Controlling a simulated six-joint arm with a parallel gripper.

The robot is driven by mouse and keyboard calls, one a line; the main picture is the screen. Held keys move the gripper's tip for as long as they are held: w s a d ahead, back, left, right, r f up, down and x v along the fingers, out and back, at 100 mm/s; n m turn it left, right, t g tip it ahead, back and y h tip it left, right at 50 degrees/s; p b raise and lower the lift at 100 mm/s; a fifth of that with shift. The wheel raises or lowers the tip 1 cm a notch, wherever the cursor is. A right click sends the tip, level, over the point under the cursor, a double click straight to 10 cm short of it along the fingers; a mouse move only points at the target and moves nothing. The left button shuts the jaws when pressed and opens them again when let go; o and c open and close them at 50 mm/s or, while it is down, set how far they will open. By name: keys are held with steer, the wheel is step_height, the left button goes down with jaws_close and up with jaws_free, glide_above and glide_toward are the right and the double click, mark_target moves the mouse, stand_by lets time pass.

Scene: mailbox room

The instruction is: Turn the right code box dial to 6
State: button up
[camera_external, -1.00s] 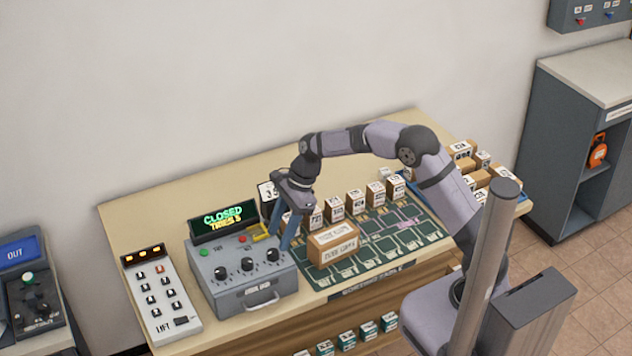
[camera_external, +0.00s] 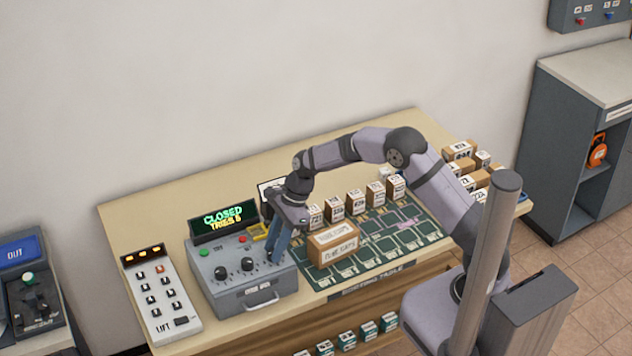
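The grey code box (camera_external: 228,292) stands on the table with a drawer handle on its front. Its display (camera_external: 224,221) reads CLOSED, TRIES 5. The left dial (camera_external: 221,273) and middle dial (camera_external: 247,264) are in plain sight on its top. My gripper (camera_external: 274,258) points down at the place of the right dial. Its blue-grey fingers stand close together and cover that dial, so its setting is hidden. I cannot tell whether the fingers are closed on the dial or only around it.
A cardboard box (camera_external: 334,246) stands just right of the code box, on the green sorting mat (camera_external: 390,240). Several small boxes (camera_external: 356,202) line the mat's back. A LIFT keypad (camera_external: 161,298) is on the left. The table's back left is clear.

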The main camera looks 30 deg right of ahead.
steer(key=shift+n, duration=0.3)
steer(key=n, duration=0.1)
steer(key=n+g+p, duration=0.1)
steer(key=n, duration=0.1)
steer(key=n+g+p, duration=0.1)
steer(key=n, duration=0.1)
steer(key=shift+w+a, duration=0.1)
steer(key=shift+w, duration=0.15)
steer(key=n+g+h, duration=0.1)
steer(key=n, duration=0.2)
steer(key=n+h+p, duration=0.1)
steer(key=n, duration=0.2)
steer(key=shift+w+a+g, duration=0.1)
steer(key=shift+g, duration=0.3)
steer(key=shift+n, duration=0.4)
steer(key=o, duration=1)
steer(key=shift+o, duration=0.2)
steer(key=shift+w+r+b, duration=0.1)
steer(key=shift+r+b, duration=0.05)
steer(key=shift+b, duration=0.15)
